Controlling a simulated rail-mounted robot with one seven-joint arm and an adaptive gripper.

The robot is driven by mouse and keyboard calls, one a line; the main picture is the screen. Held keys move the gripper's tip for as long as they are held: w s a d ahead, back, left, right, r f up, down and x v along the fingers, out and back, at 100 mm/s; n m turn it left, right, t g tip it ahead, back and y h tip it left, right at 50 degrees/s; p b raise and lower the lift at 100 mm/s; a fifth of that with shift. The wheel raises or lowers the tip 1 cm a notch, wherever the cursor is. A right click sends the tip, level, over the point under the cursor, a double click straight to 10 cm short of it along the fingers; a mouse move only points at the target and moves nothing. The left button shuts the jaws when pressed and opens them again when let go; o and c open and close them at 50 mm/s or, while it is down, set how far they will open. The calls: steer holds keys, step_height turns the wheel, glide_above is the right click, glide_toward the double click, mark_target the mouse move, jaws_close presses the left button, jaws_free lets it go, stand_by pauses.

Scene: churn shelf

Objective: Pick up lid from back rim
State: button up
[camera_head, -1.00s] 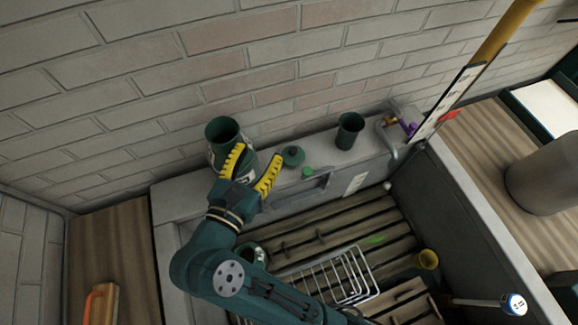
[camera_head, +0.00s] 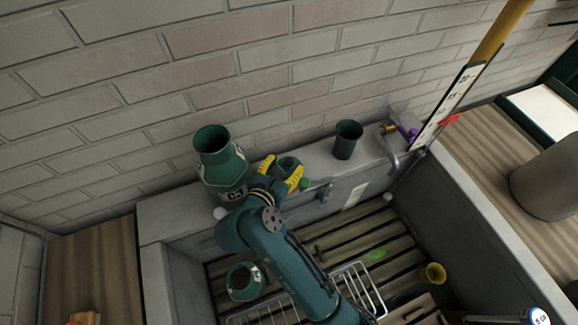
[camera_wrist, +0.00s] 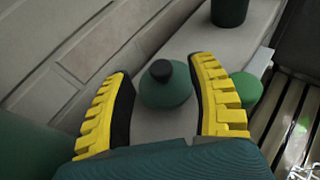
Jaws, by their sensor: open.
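The lid (camera_head: 288,163) is a round dark green disc with a darker knob, resting on the grey back rim (camera_head: 327,170) of the basin. In the wrist view the lid (camera_wrist: 165,87) lies between the yellow ridged fingers, toward their tips, with a gap on the left side and close to the right finger. My gripper (camera_head: 281,172) is open and empty, reaching over the rim from the front. In the head view the fingers partly hide the lid. Whether a finger touches it I cannot tell.
A large green churn (camera_head: 222,170) stands just left of my gripper. A small bright green cap (camera_wrist: 246,89) sits right beside the right finger. A dark green cup (camera_head: 347,140) and a tap (camera_head: 391,150) stand farther right. A brick wall rises behind the rim.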

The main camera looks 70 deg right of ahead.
mark_target(288, 162)
steer(key=x, duration=0.3)
jaws_close()
stand_by(0.3)
